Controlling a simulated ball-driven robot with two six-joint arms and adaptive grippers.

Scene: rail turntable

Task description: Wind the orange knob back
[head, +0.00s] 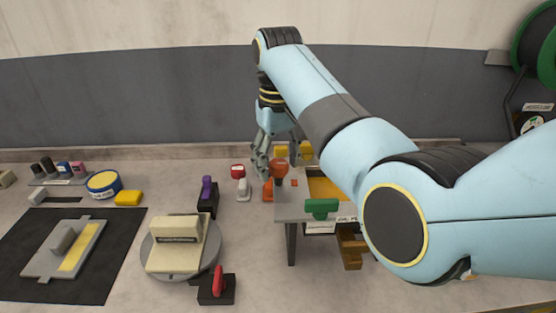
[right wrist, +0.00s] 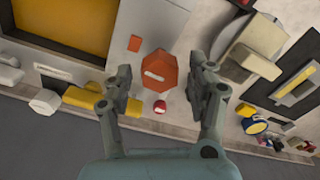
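The orange knob (head: 279,165) stands at the left end of a grey raised bench, in front of my right gripper. In the right wrist view the knob (right wrist: 160,72) looks faceted and has a pale bar mark. My right gripper (head: 277,160) points down with its two fingers spread. In the right wrist view the gripper (right wrist: 160,80) has a finger on each side of the knob, with visible gaps; contact does not show. My left gripper is in neither view.
A grey turntable (head: 152,262) carries a cream block (head: 178,240). A red lever (head: 218,281) and a purple lever (head: 207,187) stand beside it. A green handle (head: 321,206) is on the bench front. A black mat (head: 20,245) lies left. My right arm covers the right side.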

